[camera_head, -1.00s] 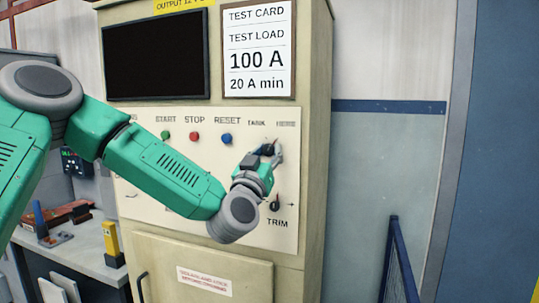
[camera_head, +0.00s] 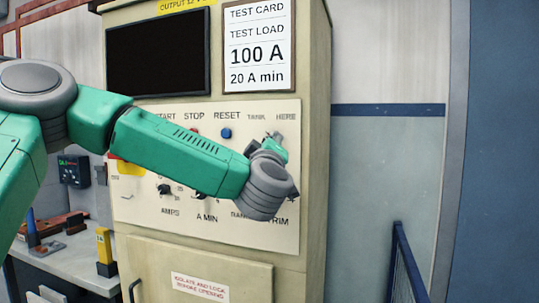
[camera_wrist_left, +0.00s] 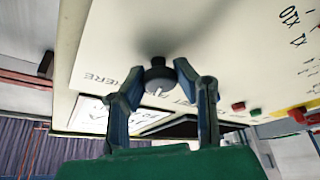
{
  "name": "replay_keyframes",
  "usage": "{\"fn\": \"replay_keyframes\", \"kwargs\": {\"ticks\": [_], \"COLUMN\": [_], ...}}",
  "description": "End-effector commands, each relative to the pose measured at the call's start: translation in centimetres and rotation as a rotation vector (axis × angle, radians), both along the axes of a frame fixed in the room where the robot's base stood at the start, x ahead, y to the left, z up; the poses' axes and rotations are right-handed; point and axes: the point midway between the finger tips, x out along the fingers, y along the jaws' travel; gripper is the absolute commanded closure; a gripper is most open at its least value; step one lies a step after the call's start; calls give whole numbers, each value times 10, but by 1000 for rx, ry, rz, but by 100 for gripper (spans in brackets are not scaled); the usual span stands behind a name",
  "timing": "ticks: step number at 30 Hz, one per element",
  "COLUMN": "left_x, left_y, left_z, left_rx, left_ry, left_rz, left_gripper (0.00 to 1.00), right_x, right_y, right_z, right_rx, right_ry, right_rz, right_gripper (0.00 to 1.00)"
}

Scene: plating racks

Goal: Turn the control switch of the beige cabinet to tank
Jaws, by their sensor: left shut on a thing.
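The beige cabinet (camera_head: 300,240) stands in front of me with a cream control panel. My left gripper (camera_head: 274,139) is at the panel's upper right, just below the TANK and HERE labels. In the left wrist view, my left gripper (camera_wrist_left: 164,72) has its fingers shut on the control switch (camera_wrist_left: 158,76), a dark round knob with a white pointer mark. The labels appear inverted there. The mark faces the lower part of that view; I cannot tell which label it lines up with. In the head view my gripper and wrist hide the switch. My right gripper is out of view.
A blue button (camera_head: 226,133) and the A MIN knob (camera_head: 197,196) are near my forearm. My arm covers part of the panel, including buttons at left. A workbench (camera_head: 75,268) stands at left, and a blue rail (camera_head: 408,265) at lower right.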

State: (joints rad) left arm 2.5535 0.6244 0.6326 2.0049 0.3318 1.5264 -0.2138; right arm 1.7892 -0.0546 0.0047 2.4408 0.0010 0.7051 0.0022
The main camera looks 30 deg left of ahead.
Motion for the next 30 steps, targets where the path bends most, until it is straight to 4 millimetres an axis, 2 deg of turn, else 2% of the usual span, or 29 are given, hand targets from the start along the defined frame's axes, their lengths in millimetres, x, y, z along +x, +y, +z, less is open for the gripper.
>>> {"fn": "replay_keyframes", "kwargs": {"ticks": [1,12,29,30], "left_x": [1,1,1,1], "left_y": [-1,-2,-1,-1], "left_z": [-9,-8,-8,-8], "left_rx": [-31,-189,-219,-219], "left_ry": [8,-27,-32,-32], "left_rz": [-4,-3,-2,-2], "left_gripper": [100,100,100,64], "right_x": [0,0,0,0], "right_y": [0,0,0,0], "right_z": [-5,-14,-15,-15], "right_rx": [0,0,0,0], "right_ry": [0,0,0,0], "right_rz": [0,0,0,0], "right_gripper": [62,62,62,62]}}
